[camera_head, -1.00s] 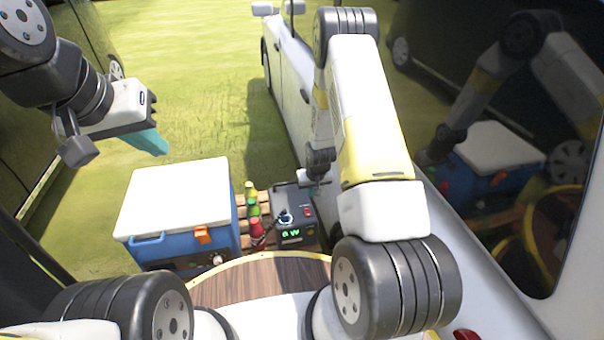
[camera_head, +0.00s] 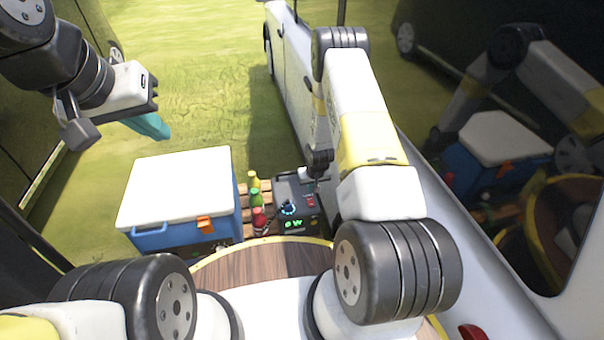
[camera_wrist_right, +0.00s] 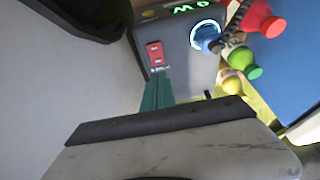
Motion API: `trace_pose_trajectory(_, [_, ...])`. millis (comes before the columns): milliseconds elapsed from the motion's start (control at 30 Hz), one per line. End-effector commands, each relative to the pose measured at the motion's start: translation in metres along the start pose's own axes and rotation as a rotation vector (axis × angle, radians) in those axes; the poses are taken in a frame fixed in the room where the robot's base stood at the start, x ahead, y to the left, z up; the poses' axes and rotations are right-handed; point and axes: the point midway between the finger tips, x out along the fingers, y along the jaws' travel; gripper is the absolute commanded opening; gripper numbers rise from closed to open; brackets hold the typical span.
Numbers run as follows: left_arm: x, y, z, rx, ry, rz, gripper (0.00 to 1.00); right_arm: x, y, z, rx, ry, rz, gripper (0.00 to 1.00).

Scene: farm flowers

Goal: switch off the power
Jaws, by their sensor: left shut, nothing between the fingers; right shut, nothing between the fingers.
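A dark grey power box (camera_head: 298,207) stands right of the bottles, with a green lit display (camera_head: 292,224), a blue-ringed round socket or knob (camera_head: 288,208) and a red switch (camera_head: 310,201). In the right wrist view the red switch (camera_wrist_right: 155,53) is on the box's face, just beyond the green fingertips of my right gripper (camera_wrist_right: 160,78). The fingers are shut and empty; I cannot tell whether they touch the box. My left gripper (camera_head: 152,126) is shut and empty, raised at the upper left, well away from the box.
A blue cooler with a white lid (camera_head: 180,188) stands left of the box. Several bottles (camera_head: 257,205) stand between them on a wooden pallet. A round wooden table (camera_head: 262,262) is in front. A white vehicle (camera_head: 292,65) lies beyond; a dark glossy panel (camera_head: 500,130) is at right.

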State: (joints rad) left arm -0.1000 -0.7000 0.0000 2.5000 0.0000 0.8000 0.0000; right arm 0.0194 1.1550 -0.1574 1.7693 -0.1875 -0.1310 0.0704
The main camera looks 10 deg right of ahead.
Motion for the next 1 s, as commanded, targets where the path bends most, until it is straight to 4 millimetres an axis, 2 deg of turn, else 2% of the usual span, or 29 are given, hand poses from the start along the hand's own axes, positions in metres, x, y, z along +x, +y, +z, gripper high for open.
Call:
trace_pose_trajectory(100, [0.0,0.0,0.0,0.0,0.0,0.0,0.0,0.025,0.0,0.001,0.0,-0.002,0.0,0.0])
trace_pose_trajectory(333, [0.0,0.0,0.0,0.0,0.0,0.0,0.0,0.055,0.0,0.007,0.001,-0.001,0.0,0.0])
trace_pose_trajectory(500, [0.0,0.0,0.0,0.0,0.0,0.0,0.0,0.061,0.0,0.009,0.001,0.0,0.0,0.0])
trace_pose_trajectory(1000, [0.0,0.0,0.0,0.0,0.0,0.0,0.0,0.065,0.0,0.01,0.0,-0.001,0.0,0.0])
